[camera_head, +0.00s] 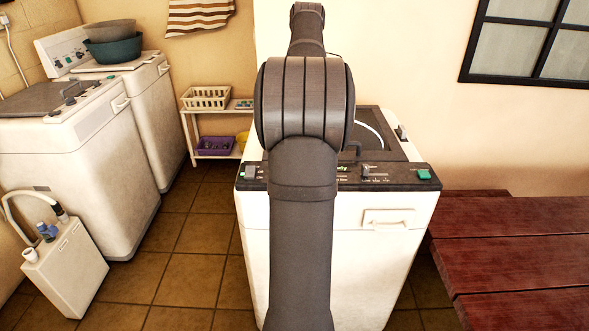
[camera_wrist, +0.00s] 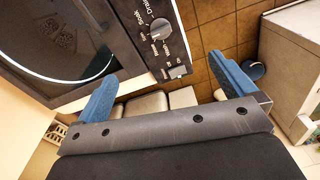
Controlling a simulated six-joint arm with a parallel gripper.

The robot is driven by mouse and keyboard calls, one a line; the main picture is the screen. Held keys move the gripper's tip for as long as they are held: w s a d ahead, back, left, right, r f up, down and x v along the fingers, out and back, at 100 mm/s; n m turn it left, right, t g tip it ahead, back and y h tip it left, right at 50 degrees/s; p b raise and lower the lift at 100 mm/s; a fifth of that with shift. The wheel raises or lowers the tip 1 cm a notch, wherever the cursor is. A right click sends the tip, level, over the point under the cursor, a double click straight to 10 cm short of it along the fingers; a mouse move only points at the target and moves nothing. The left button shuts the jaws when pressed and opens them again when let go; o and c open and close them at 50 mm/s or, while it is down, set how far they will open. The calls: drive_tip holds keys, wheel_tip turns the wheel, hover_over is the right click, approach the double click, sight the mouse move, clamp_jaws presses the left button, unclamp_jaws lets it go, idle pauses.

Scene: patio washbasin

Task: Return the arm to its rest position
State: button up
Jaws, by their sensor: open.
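My arm (camera_head: 303,230) rises up the middle of the head view, in front of a white washing machine (camera_head: 390,265). It bends away from the camera at the top, and its far end is hidden there. My gripper (camera_wrist: 162,68) shows in the wrist view with two blue fingers spread wide apart. Nothing is between the fingers. Beyond them is a dark control panel with a grey dial (camera_wrist: 160,28) and printed labels. The gap between the fingers and the panel cannot be judged.
White machines (camera_head: 75,160) stand at the left, one with stacked basins (camera_head: 113,48) on top. A white box (camera_head: 68,268) with a hose stands on the tiled floor. A shelf holds a cream basket (camera_head: 206,98) and a purple basket (camera_head: 215,146). A red wooden table (camera_head: 515,255) is at right.

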drive_tip(key=shift+n, duration=0.8)
drive_tip(key=f, duration=0.3)
drive_tip(key=a+f, duration=0.1)
drive_tip(key=f, duration=0.6)
drive_tip(key=shift+w+a+f, duration=0.1)
drive_tip(key=shift+w+a, duration=0.05)
drive_tip(key=shift+w, duration=0.1)
wheel_tip(320, 180, up, 10)
drive_tip(key=shift+w+d, duration=0.2)
drive_tip(key=shift+w, duration=0.05)
